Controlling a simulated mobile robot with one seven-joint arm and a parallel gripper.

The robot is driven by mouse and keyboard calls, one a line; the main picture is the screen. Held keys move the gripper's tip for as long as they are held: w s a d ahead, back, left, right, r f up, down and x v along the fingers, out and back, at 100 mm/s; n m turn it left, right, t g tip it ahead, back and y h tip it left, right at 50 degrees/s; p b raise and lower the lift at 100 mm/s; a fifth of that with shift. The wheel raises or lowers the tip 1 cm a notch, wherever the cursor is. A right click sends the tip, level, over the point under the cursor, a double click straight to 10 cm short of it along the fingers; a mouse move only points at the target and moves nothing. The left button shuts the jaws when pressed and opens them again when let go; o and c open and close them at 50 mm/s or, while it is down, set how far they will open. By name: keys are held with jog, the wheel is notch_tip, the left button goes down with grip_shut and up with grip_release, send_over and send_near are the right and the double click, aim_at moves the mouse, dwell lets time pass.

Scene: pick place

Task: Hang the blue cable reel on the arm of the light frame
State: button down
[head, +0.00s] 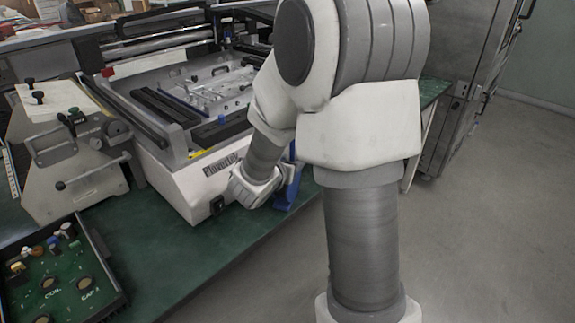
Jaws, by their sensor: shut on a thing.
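A blue piece (286,194), taken to be the cable reel, shows beside the end of my arm, just off the bench's front edge. Only a narrow upright part of it is visible, and my arm hides some of the rest. My gripper (279,186) is small and partly hidden at my wrist, with its fingers not clearly seen; it is shut on the blue reel. I cannot make out the light frame or its arm in this view.
A large white-grey printing machine (182,183) stands on the green bench (185,262). A light grey fixture (75,174) with black knobs stands at left. A dark tray (112,284) of parts lies front left. A metal cabinet (466,75) stands behind. Grey floor (490,220) is open at right.

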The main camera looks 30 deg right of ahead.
jog(key=shift+r, duration=0.15)
jog(key=shift+c, duration=1.4)
grip_release()
jog(key=shift+f, duration=0.2)
jog(key=shift+r, duration=0.15)
